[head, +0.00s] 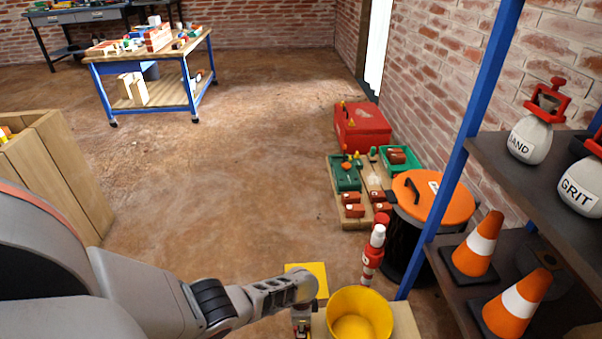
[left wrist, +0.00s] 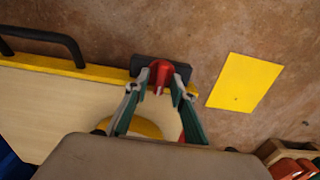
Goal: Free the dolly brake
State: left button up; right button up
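The dolly's pale wooden deck (head: 404,322) shows at the bottom of the head view. In the left wrist view the deck (left wrist: 60,110) has a yellow edge and a black handle (left wrist: 45,38). A red lever (left wrist: 160,70) sits on a dark block (left wrist: 185,75) at that edge. My left gripper (left wrist: 160,82) has a fingertip on each side of the red lever; whether they press on it is unclear. In the head view my left gripper (head: 302,322) points down beside the yellow bucket (head: 360,312). My right gripper is not in view.
A yellow floor square (head: 318,274) lies beyond the dolly. A red-and-white post (head: 372,255) and an orange-lidded bin (head: 432,197) stand close by at right. A shelf with cones (head: 478,245) flanks the right side. The middle floor is clear.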

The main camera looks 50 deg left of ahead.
pick_arm(q)
jog(key=shift+r, duration=0.1)
dwell(0.3)
notch_tip(320, 180, up, 12)
dwell(0.8)
dwell(0.4)
